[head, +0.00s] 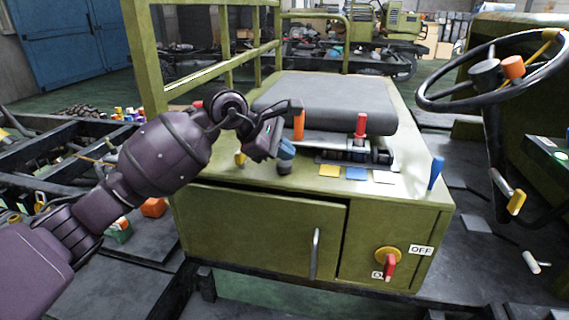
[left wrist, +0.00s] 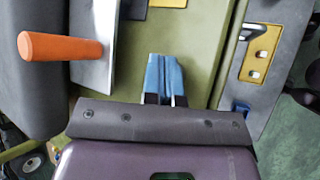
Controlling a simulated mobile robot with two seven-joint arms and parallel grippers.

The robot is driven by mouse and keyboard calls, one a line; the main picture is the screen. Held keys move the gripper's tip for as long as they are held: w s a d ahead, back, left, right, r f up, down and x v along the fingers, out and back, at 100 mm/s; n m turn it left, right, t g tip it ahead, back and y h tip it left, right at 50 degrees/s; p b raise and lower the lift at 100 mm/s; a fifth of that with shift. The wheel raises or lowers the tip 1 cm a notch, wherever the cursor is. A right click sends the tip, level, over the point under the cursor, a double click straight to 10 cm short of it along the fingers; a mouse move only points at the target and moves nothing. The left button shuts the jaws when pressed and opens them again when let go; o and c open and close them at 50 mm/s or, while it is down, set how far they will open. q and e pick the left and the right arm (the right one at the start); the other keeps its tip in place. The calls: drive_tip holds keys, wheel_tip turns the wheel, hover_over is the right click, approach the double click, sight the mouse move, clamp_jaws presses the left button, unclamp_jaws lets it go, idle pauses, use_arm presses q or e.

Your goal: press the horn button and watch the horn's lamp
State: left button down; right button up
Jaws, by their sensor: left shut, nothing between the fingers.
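My left gripper (head: 287,150) reaches in from the left over the top of the green seat box, its blue fingertips pointing down. In the left wrist view its two blue fingers (left wrist: 165,75) are together, with nothing between them. In the head view a small dark round knob (head: 284,168) is directly below the fingertips; I cannot tell if they touch. I cannot tell whether this knob is the horn button. No lamp can be clearly made out as the horn's. My right gripper is not in view.
An orange handle (head: 298,123) and a red lever (head: 361,125) stand near the fingers. Yellow, blue and white plates lie on the box top (head: 310,183). A blue lever (head: 436,172) is at its right corner. A red rotary switch (head: 389,264) is on the front; a steering wheel (head: 432,102) is at right.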

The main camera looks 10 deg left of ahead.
sight(284, 165)
use_arm(q)
drive_tip(key=shift+f, duration=0.1)
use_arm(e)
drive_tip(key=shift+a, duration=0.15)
use_arm(q)
drive_tip(key=shift+f, duration=0.55)
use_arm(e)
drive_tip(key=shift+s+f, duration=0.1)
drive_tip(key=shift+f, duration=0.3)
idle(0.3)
use_arm(q)
drive_tip(key=shift+r, duration=0.1)
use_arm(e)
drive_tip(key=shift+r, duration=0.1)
use_arm(q)
drive_tip(key=shift+r, duration=0.95)
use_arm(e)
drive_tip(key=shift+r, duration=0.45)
use_arm(q)
drive_tip(key=shift+r, duration=0.1)
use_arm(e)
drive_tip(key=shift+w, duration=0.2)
use_arm(q)
drive_tip(key=shift+r+p, duration=1)
drive_tip(key=shift+r, duration=1.45)
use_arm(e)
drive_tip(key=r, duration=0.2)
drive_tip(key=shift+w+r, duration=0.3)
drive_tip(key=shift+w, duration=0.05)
